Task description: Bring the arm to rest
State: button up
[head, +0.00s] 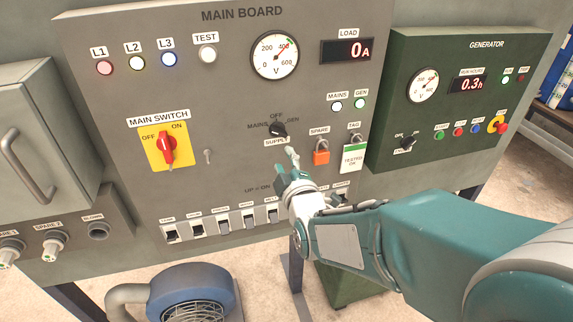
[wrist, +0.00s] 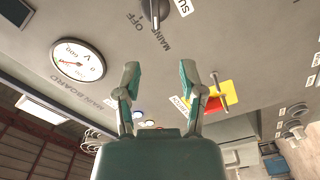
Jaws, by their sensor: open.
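My gripper (head: 287,163) is in front of the main board (head: 110,75), just below the black supply knob (head: 279,129). In the wrist view its two fingers (wrist: 159,75) are spread apart with nothing between them. The knob (wrist: 155,7) shows there at the top edge, beyond the fingertips and apart from them. My arm reaches in from the right and is bent at the wrist. The fingers overlap in the head view, so their gap to the board is hard to tell.
The red main switch (head: 166,149) stands upright on its yellow plate. An orange padlock (head: 321,157) and a tag (head: 353,158) hang right of my gripper, with breakers (head: 223,227) below. The green generator panel (head: 385,150) is at right; a blue blower (head: 190,280) stands on the floor.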

jog(key=shift+s+d, duration=0.15)
jog(key=shift+s, duration=0.5)
jog(key=s+d+m+g+h, duration=0.2)
jog(key=s+d+m+g, duration=0.4)
jog(key=s, duration=0.5)
jog(key=s+d+f+m+g+h, duration=0.1)
jog(key=s+d+m+g+h, duration=0.2)
jog(key=s+d+m, duration=0.6)
jog(key=s+g, duration=0.1)
jog(key=g, duration=0.1)
jog(key=shift+s+f+g, duration=0.2)
jog(key=shift+s+g, duration=0.2)
dwell(0.5)
